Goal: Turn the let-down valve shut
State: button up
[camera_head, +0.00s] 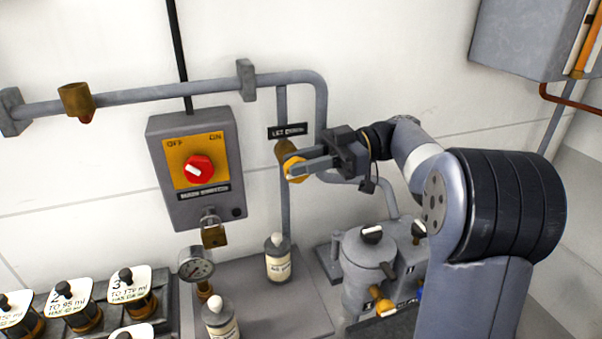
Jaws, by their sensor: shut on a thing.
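The let-down valve is a brass body with a yellow round handle (292,166) on a vertical grey pipe, left of my arm. A dark label (287,131) reading "LET DOWN" sits just above it. My gripper (300,169) reaches in from the right and is shut on the valve handle. Its fingers cover part of the handle, so how far the valve is turned cannot be told.
A grey switch box (190,215) with a red knob (198,169) hangs to the left, a padlock (214,234) beneath it. Labelled jars (73,303) fill the lower left.

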jog(key=shift+y+b, duration=0.5)
jog(key=o, duration=1)
jog(key=shift+d+f, duration=0.1)
